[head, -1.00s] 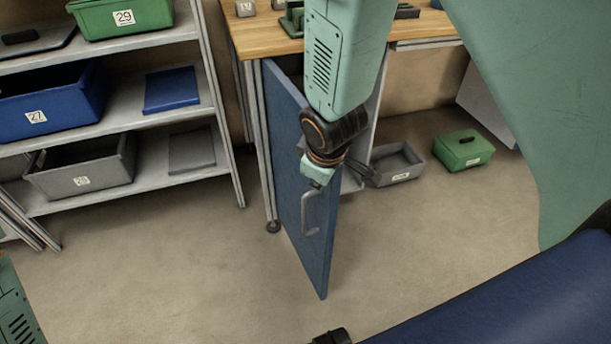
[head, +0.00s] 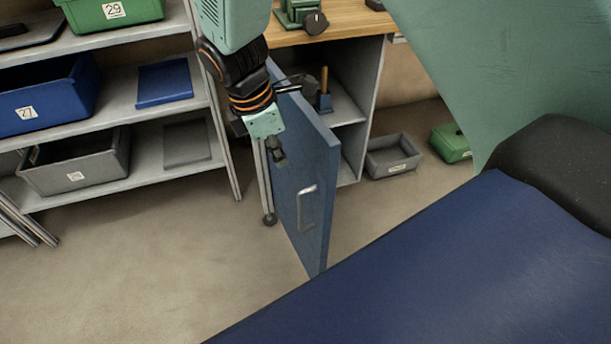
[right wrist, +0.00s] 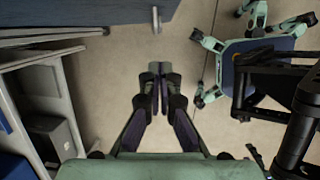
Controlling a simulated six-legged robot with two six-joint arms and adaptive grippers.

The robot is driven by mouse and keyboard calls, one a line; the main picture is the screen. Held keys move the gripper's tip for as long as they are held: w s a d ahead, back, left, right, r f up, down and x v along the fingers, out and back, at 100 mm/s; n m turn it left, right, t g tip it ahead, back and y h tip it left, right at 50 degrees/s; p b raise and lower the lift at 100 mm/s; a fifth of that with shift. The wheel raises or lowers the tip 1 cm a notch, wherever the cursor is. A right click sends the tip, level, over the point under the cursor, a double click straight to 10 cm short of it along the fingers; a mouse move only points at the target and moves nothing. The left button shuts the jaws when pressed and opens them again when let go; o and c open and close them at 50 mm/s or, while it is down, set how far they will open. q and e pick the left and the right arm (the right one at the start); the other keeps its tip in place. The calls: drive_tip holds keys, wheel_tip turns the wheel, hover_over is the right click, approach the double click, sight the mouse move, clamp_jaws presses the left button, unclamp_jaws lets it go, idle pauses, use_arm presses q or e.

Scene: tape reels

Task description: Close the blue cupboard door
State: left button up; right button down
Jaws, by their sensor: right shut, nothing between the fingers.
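The blue cupboard door (head: 300,170) stands open, swung out from the cupboard under the wooden worktop. Its pale handle (head: 307,208) is on the face turned to the left. The handle also shows at the top of the right wrist view (right wrist: 156,20), with the door (right wrist: 85,12) beside it. My right gripper (head: 277,155) is on the handle side of the door, left of and above the handle in the head view. In the right wrist view its fingertips (right wrist: 156,78) are together and empty over bare floor. Contact with the door cannot be told. My left gripper is out of view.
A grey shelf unit (head: 105,115) with bins stands left. The open cupboard (head: 362,100) holds a blue stand with an orange handle (head: 325,92). A grey bin (head: 392,157) and a green box (head: 450,143) are on the floor at right. Floor left of the door is clear.

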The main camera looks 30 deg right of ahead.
drive_tip(key=b, duration=0.7)
approach(314, 178)
drive_tip(key=shift+n, duration=0.4)
drive_tip(key=shift+s+f, duration=0.5)
drive_tip(key=shift+f, duration=0.45)
drive_tip(key=shift+s+f, duration=0.55)
drive_tip(key=shift+f, duration=0.4)
drive_tip(key=shift+s+f, duration=0.5)
drive_tip(key=shift+f, duration=0.45)
drive_tip(key=shift+d+p, duration=0.15)
drive_tip(key=shift+p, duration=0.2)
